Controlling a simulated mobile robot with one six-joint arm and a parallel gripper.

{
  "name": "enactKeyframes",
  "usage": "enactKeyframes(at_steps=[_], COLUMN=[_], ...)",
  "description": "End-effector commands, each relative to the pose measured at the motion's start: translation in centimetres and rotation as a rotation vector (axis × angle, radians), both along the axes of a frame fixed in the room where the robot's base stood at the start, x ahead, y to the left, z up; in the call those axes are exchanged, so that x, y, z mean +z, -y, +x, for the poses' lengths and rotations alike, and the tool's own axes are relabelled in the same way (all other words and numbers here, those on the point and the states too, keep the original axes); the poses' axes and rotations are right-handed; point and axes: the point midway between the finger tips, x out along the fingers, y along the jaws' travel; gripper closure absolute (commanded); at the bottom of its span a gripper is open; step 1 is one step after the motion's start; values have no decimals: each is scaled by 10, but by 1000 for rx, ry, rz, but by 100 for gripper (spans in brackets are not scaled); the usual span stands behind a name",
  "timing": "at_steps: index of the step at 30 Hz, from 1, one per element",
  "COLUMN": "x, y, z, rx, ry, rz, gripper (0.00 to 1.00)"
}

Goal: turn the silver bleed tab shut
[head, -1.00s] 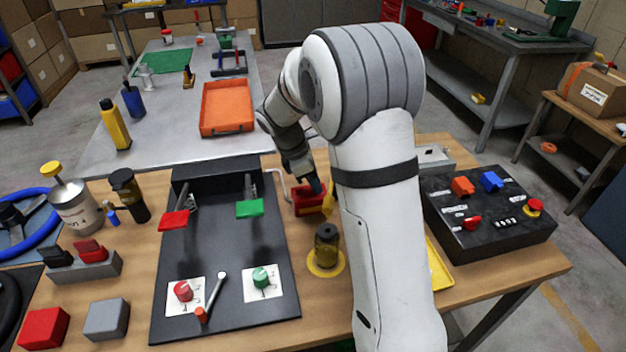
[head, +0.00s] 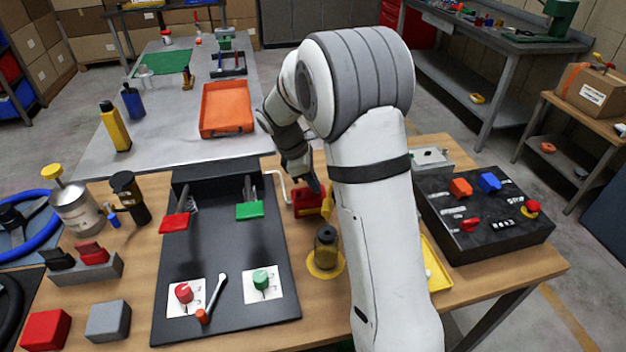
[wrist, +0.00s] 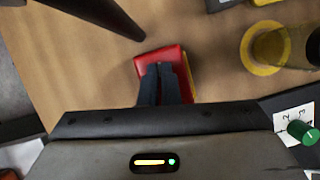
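I cannot make out the silver bleed tab in either view. A red block with a yellow part on its right side stands on the wooden bench; in the head view the red block (head: 306,201) is partly behind my arm. In the wrist view my gripper (wrist: 161,68) is over the red block (wrist: 172,55), its two dark fingers close together with no clear gap. Anything between or beneath the fingertips is hidden. In the head view my gripper (head: 316,186) points down at the block, and contact cannot be told.
A pale bent rod (head: 277,184) is left of the red block. An amber jar (head: 326,247) on a yellow base stands in front of it. A black pedal panel (head: 226,290) lies left. A switch box (head: 485,225) and a small grey box (head: 432,158) are right.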

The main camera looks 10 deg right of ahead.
Motion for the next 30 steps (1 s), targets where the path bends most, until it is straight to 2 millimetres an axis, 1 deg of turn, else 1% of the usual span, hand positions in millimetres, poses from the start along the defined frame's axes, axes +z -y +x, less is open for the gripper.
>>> enactKeyframes(at_steps=[18, 24, 30], x=[2, 1, 1], y=[3, 3, 4], z=[6, 7, 8], rx=[-566, -726, -849], ry=[0, 1, 0], rz=[1, -1, 0], gripper=[100, 100, 100])
